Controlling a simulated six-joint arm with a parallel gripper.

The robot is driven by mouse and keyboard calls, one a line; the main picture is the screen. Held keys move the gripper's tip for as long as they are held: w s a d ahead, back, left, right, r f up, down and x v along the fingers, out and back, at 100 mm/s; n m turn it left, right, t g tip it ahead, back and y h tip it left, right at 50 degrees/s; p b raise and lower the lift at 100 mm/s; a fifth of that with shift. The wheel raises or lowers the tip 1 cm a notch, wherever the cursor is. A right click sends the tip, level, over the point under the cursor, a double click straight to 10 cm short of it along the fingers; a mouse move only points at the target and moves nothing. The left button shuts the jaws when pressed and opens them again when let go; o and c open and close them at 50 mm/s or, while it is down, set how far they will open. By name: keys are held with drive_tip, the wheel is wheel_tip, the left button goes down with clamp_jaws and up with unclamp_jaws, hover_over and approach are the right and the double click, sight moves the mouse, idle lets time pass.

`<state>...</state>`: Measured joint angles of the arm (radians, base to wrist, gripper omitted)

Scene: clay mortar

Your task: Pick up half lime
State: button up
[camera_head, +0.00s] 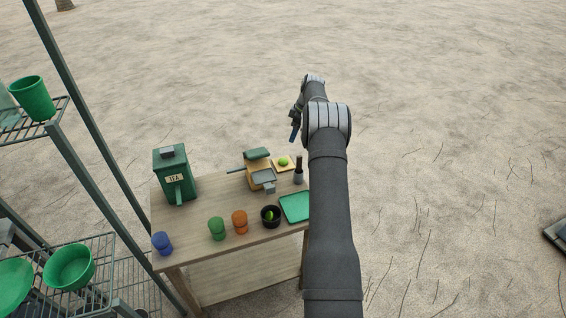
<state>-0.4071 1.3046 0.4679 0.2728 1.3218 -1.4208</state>
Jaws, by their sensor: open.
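A small bright green lime piece (283,161) lies on a light wooden board (291,165) at the back right of the table. Another green piece (269,215) shows inside a black bowl (277,221) near the table's front edge. The pieces are too small to tell which is a half lime. My gripper (293,135) is raised, just above the board in the picture, with its dark fingers pointing down. It is open and apart from both pieces. My arm hides part of the table's right end.
The wooden table (200,245) also holds a green dispenser (174,178), a press-like device (260,174), a dark upright tool (298,172), a green tray (294,207), and blue (162,243), green (216,228) and orange (239,222) cups. A wire rack (95,270) stands left.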

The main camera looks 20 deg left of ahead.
hover_over(284, 159)
drive_tip(key=d, duration=0.2)
drive_tip(key=x, duration=0.3)
drive_tip(key=d+x, duration=0.1)
drive_tip(key=x, duration=0.2)
drive_tip(key=w+d+x, duration=0.1)
drive_tip(key=x, duration=0.2)
drive_tip(key=shift+a+f, duration=0.1)
drive_tip(key=shift+f, duration=0.4)
drive_tip(key=shift+s+x, duration=0.15)
drive_tip(key=shift+x, duration=1.15)
drive_tip(key=shift+s+x, duration=0.15)
drive_tip(key=shift+x, duration=1.2)
drive_tip(key=c, duration=1.1)
